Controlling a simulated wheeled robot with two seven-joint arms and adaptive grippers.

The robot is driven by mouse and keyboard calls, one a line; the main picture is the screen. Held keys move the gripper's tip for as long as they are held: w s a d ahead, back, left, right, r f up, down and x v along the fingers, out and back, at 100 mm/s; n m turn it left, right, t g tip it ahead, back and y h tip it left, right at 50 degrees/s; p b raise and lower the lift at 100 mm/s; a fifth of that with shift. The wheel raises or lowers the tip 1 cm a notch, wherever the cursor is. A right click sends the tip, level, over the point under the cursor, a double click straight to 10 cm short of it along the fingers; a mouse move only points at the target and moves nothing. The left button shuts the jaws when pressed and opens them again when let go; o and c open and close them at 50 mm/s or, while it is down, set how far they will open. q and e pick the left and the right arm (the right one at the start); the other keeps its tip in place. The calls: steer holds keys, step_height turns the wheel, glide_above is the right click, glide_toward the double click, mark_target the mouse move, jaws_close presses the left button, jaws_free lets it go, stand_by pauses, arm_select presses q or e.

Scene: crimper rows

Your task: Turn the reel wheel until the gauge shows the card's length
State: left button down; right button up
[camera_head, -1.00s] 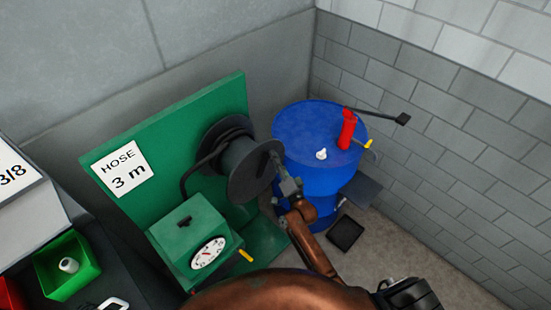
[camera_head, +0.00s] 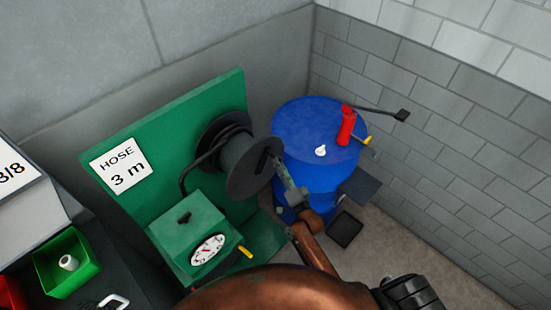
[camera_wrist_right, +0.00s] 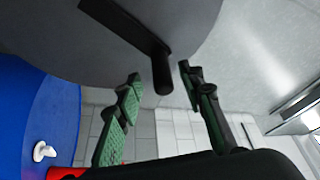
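The dark grey reel wheel (camera_head: 246,166) is mounted on a green upright board (camera_head: 150,190). A white card (camera_head: 122,165) on the board reads "HOSE 3 m". A green box below carries the round white gauge (camera_head: 208,250); its needle is too small to read surely. My right gripper (camera_head: 281,172) is at the wheel's right side. In the right wrist view, the dark crank peg (camera_wrist_right: 162,74) stands out from the wheel face (camera_wrist_right: 100,40). The green-padded fingers of my right gripper (camera_wrist_right: 161,80) are open on either side of it, with visible gaps. My left gripper is not in view.
A blue drum (camera_head: 310,135) stands right behind the wheel, with a red cylinder (camera_head: 346,127) and a small white piece on top. A green bin (camera_head: 68,266) is at lower left. Grey walls close off the back and right.

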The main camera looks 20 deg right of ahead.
steer(key=v, duration=0.6)
steer(key=shift+s, duration=0.4)
stand_by(1.1)
